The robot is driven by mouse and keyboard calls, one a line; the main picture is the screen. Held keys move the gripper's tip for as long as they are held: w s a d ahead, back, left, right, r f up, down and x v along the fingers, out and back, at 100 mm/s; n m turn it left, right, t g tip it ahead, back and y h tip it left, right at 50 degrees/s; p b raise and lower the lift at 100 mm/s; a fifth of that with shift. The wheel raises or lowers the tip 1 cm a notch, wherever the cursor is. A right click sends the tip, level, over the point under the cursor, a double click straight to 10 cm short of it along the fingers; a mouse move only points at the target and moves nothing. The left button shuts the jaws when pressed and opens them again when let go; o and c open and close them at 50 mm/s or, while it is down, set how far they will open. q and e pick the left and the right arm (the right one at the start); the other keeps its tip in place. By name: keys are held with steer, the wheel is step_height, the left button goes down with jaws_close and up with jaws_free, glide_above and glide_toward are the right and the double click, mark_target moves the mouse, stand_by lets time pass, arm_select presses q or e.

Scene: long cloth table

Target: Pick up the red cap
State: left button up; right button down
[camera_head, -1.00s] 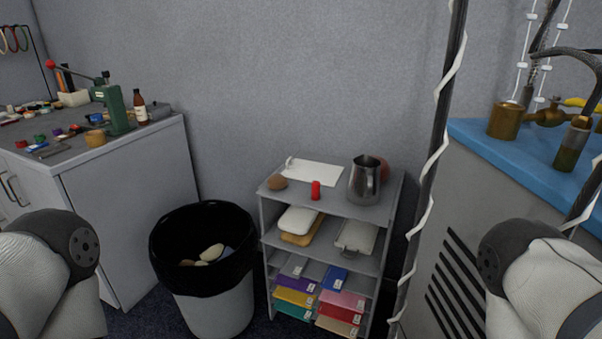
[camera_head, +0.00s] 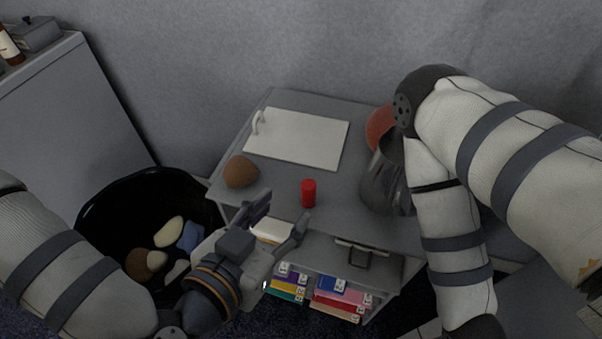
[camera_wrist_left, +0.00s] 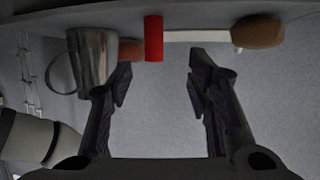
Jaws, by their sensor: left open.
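The red cap (camera_head: 308,193) stands upright near the front edge of the grey shelf top, a small cylinder. In the left wrist view the red cap (camera_wrist_left: 153,38) shows beyond my fingertips, at the top and a little left of the gap between them. My left gripper (camera_head: 277,220) is open and empty in front of the shelf's edge, left of and nearer than the cap, not touching it. Its two spread fingers also show in the left wrist view (camera_wrist_left: 158,82). My right arm comes in from the right, but its gripper is not visible.
A metal pitcher (camera_head: 378,184) stands right of the cap, with a reddish round thing (camera_head: 380,124) behind it. A brown round object (camera_head: 240,172) is at the left. A white board (camera_head: 297,138) lies behind. A black-lined bin (camera_head: 112,215) stands left of the shelf.

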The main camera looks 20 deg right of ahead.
mark_target(306, 197)
arm_select(q)
steer(key=x, duration=0.5)
steer(key=s+b+x, duration=0.1)
steer(key=x, duration=0.2)
steer(key=shift+w+d+f, duration=0.3)
steer(key=shift+d+f, duration=0.2)
steer(key=shift+w+d, duration=0.2)
steer(key=shift+w, duration=0.05)
steer(key=c, duration=1)
